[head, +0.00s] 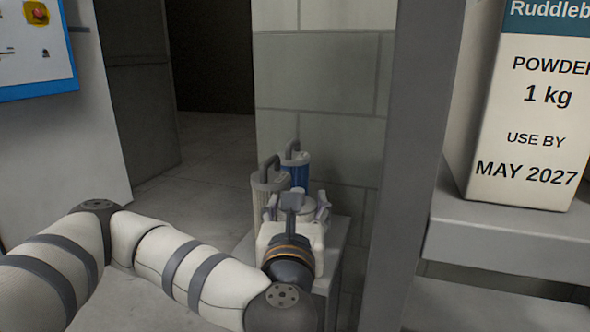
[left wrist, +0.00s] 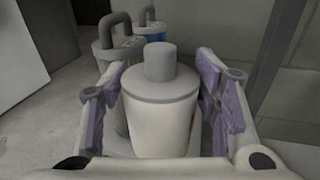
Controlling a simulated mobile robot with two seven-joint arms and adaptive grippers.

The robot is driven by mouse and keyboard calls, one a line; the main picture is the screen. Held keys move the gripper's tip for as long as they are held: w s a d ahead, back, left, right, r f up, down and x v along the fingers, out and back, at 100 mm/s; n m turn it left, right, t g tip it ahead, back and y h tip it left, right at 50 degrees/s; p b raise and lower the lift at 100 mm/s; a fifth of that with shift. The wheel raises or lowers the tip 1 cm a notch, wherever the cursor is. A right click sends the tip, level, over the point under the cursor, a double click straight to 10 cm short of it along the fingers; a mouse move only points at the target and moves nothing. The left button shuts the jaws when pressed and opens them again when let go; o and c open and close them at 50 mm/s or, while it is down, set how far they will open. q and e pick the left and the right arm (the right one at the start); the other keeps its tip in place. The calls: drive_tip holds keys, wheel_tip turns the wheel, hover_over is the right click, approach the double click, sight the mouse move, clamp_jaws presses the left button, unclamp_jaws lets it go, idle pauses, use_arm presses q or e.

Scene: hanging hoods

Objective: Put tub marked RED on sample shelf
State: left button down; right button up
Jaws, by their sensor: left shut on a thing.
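A whitish tub (left wrist: 160,122) with a grey lid and a round grey knob stands upright between the purple pads of my left gripper (left wrist: 162,82) in the left wrist view. My left gripper is shut on it. In the head view my left gripper (head: 297,205) is over a small grey stand (head: 334,262) and largely covers the tub. No marking on the tub can be read. I cannot tell whether its base touches the stand. A pale grey shelf (head: 520,237) is at the right of the head view; no name shows on it. My right gripper is not in view.
A pale container with a grey looped handle (head: 265,195) and a blue one (head: 299,168) stand close behind the tub. A large powder box (head: 528,110) stands on the shelf. A grey upright post (head: 405,150) stands between stand and shelf. Floor is open at left.

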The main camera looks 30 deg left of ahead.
use_arm(q)
drive_tip(key=shift+s+r+p, duration=0.3)
drive_tip(key=shift+r+p, duration=0.15)
drive_tip(key=shift+r, duration=0.15)
drive_tip(key=shift+s+r+p, duration=0.3)
drive_tip(key=shift+r+p, duration=0.15)
drive_tip(key=shift+r, duration=0.1)
drive_tip(key=shift+s+d+f, duration=0.1)
drive_tip(key=shift+s+d+f+p, duration=0.15)
drive_tip(key=shift+d+f+p, duration=0.05)
drive_tip(key=shift+f+p, duration=0.15)
drive_tip(key=s+d+f+m+t+h+p, duration=0.2)
drive_tip(key=s+d+f+m+h, duration=0.3)
drive_tip(key=s+d+h, duration=0.3)
drive_tip(key=shift+s+d+f+m+t+h+p, duration=0.2)
drive_tip(key=shift+s+d+m+t+h+p, duration=0.15)
drive_tip(key=shift+d+p, duration=0.3)
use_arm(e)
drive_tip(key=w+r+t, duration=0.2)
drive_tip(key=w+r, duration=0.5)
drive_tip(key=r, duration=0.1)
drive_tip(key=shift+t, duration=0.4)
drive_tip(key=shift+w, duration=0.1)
use_arm(q)
drive_tip(key=shift+a+r, duration=0.1)
